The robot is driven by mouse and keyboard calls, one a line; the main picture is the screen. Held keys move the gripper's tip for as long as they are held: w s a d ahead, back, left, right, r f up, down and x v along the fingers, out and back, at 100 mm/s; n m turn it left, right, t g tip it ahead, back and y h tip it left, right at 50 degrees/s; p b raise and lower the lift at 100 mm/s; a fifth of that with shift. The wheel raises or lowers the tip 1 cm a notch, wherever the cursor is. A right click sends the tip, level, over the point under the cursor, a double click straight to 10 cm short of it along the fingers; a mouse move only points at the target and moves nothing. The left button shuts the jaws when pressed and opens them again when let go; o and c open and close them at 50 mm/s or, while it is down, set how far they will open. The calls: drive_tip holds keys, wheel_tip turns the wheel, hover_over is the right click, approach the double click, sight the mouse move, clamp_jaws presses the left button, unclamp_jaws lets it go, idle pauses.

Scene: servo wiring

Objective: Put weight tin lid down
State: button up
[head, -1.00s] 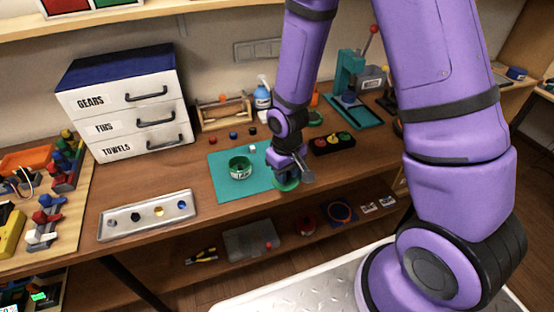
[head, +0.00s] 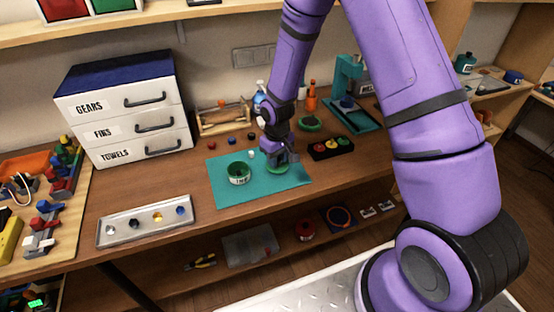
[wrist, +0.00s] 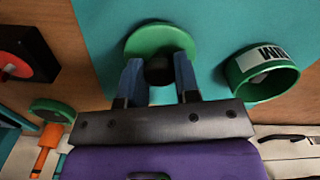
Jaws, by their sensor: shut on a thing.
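The weight tin lid (head: 278,169) is a green disc with a dark round knob. In the wrist view the lid (wrist: 160,38) sits beyond my fingertips. My gripper (wrist: 158,78) has its two blue fingers shut on the knob. In the head view my gripper (head: 281,156) points down over the right part of the teal mat (head: 255,200). The lid looks level and at or just above the mat; I cannot tell if it touches. The open green tin (head: 238,174), with a white label, stands on the mat to the left, apart from the lid.
A small white piece (head: 252,154) lies on the mat between tin and lid. A black block with coloured buttons (head: 331,148) stands just right of the mat. Another green disc (head: 309,123) lies behind. The mat's front is clear. A metal tray (head: 147,222) lies front left.

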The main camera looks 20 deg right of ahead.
drive_tip(key=shift+f, duration=0.3)
drive_tip(key=shift+f, duration=0.15)
drive_tip(key=o, duration=0.9)
